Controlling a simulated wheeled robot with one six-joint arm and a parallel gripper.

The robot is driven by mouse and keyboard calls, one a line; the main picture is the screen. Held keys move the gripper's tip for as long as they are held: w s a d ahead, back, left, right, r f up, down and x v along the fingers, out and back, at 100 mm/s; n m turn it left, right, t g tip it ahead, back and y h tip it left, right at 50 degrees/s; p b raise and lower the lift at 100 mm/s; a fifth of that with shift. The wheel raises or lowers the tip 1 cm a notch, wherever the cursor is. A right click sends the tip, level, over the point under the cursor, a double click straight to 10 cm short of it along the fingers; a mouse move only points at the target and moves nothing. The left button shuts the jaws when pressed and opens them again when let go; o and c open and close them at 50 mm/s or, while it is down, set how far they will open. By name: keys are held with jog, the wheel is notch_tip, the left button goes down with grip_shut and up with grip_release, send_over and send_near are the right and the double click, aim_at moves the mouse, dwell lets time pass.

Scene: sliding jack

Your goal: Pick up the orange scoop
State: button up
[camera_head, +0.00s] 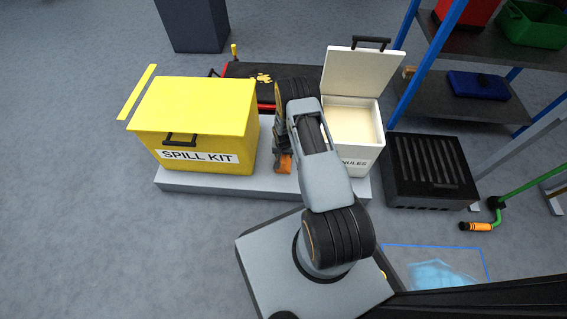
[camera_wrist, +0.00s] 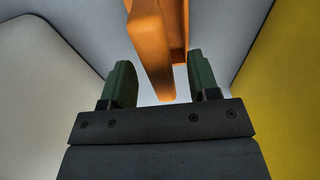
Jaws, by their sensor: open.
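The orange scoop (camera_wrist: 152,45) shows in the wrist view between and beyond my two green fingers, with a gap on each side. Its upper part runs out of that picture. In the head view only a small piece of the scoop (camera_head: 284,163) shows, low between the yellow and white boxes, with my arm covering much of the area. My gripper (camera_wrist: 163,82) is open, its fingers on either side of the scoop's near end. I cannot tell how deep the scoop sits between them.
The yellow spill kit box (camera_head: 200,105) stands close on the left. The white granules box (camera_head: 362,165) stands close on the right with its lid up. Both rest on a grey platform (camera_head: 215,184). A black slatted crate (camera_head: 432,165) is farther right. A blue-edged floor patch (camera_head: 440,272) holds a pale spill.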

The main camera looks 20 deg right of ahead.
jog(key=shift+f, duration=0.35)
grip_shut()
dwell(0.3)
